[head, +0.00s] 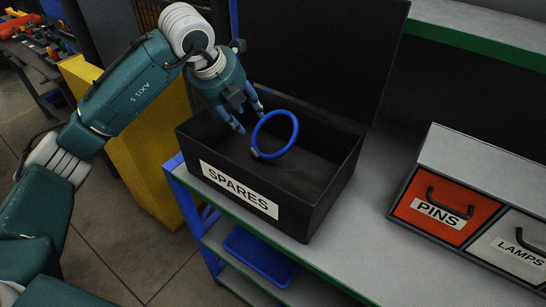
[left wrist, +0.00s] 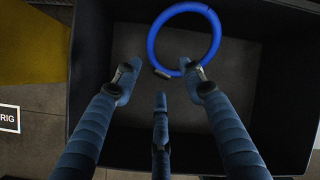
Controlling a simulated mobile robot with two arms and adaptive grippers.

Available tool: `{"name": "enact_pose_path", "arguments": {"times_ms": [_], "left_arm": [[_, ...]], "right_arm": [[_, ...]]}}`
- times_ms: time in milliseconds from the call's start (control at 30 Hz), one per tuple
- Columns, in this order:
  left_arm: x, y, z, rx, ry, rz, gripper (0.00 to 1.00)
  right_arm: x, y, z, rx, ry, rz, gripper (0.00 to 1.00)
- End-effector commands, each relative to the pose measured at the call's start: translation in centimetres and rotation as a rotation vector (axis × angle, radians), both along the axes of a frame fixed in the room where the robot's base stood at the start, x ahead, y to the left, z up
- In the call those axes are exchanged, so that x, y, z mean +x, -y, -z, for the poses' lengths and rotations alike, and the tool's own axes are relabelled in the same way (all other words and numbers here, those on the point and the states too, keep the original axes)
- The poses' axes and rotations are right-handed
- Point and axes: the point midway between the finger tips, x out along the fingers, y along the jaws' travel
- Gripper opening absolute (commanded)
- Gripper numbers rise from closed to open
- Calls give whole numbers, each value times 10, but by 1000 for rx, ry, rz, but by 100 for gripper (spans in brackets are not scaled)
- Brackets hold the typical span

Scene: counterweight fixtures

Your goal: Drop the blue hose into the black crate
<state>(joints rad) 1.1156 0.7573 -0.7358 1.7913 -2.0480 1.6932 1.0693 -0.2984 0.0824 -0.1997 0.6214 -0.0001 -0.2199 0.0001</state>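The blue hose (head: 296,130) is a closed ring with a dark grey fitting. It shows inside the outline of the open black crate (head: 325,205), which has a SPARES label. I cannot tell if the hose rests on the crate floor or is in the air. My left gripper (head: 249,117) is over the crate's back left part, beside the hose, with its fingers spread. In the left wrist view, the hose (left wrist: 219,38) lies beyond the fingertips (left wrist: 163,80), not between them. Its edge appears close to the right finger; contact is unclear. My right gripper is not in view.
The crate's raised lid (head: 325,50) stands behind it. The crate sits on a grey bench (head: 375,235) with a green edge. An orange PINS drawer (head: 440,212) and a LAMPS drawer (head: 515,250) are at right. A blue tray (head: 262,255) is on the shelf below. A yellow bin (head: 150,165) stands left.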

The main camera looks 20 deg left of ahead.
Motion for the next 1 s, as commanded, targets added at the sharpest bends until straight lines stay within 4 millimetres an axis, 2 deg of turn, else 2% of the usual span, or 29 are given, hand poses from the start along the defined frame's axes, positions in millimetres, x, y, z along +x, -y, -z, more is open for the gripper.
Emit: {"name": "enact_pose_path", "arguments": {"times_ms": [133,233,500,700,833,1000], "left_arm": [[-1,-1,-2,1,-1,0,41],[-5,-2,-12,0,1,0,41],[-29,-10,-62,0,5,-1,41],[-44,-15,-93,-1,3,-1,41],[-50,-16,-103,0,1,0,41],[-52,-17,-107,0,0,0,41]], "right_arm": [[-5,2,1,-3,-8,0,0],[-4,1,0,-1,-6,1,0],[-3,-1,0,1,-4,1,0],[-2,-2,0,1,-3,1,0],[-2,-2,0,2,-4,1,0],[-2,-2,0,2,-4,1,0]]}}
